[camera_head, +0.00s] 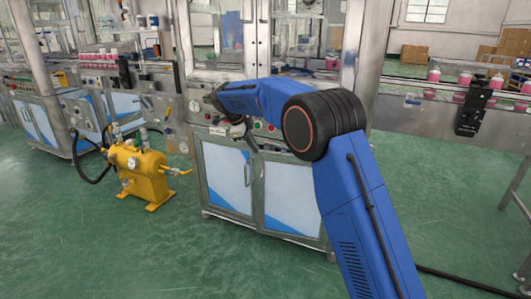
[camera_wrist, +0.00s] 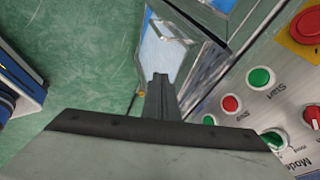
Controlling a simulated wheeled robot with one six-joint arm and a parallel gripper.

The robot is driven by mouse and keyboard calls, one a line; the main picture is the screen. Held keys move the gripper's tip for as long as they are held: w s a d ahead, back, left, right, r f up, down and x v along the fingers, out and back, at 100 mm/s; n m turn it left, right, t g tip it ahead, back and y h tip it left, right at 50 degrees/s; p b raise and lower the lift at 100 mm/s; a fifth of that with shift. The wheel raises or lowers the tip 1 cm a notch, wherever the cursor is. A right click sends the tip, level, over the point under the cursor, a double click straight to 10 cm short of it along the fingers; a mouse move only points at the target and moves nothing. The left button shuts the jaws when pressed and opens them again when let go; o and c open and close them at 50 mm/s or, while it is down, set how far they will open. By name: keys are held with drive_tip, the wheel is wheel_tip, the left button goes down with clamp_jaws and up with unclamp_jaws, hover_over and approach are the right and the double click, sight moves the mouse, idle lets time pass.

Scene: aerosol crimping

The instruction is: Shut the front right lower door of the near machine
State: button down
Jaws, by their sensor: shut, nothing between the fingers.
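The near machine's front right lower door (camera_head: 290,196) is a metal-framed panel in white and blue. It stands beside the left lower door (camera_head: 226,178); my blue arm hides its upper right part. I cannot tell for certain how far it stands from its frame. In the wrist view a white and blue door panel (camera_wrist: 158,55) with a metal edge shows beyond my gripper (camera_wrist: 160,80). I cannot tell which of the two doors it is. My gripper is shut and empty, by the control panel; whether it touches the door is unclear.
The control panel (camera_wrist: 250,100) with start and stop buttons is close to the right of my gripper. A yellow tank (camera_head: 143,172) with hoses stands on the floor left of the machine. Green floor (camera_head: 190,255) is clear in front.

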sight(269, 151)
drive_tip(key=shift+n+t+h, duration=0.3)
drive_tip(key=shift+t+h, duration=0.2)
drive_tip(key=shift+h, duration=0.3)
drive_tip(key=w+d+f, duration=0.1)
drive_tip(key=w+f, duration=0.1)
drive_tip(key=w+d+f, duration=0.3)
drive_tip(key=w+f, duration=0.1)
drive_tip(key=shift+w+d+f, duration=0.1)
drive_tip(key=shift+d+f, duration=0.15)
drive_tip(key=shift+f, duration=0.15)
drive_tip(key=shift+w+d, duration=0.25)
drive_tip(key=shift+w, duration=0.55)
drive_tip(key=shift+w, duration=0.1)
drive_tip(key=shift+w+d, duration=0.2)
drive_tip(key=shift+w, duration=0.5)
drive_tip(key=shift+w+d, duration=0.2)
drive_tip(key=shift+w, duration=0.5)
drive_tip(key=shift+s, duration=0.1)
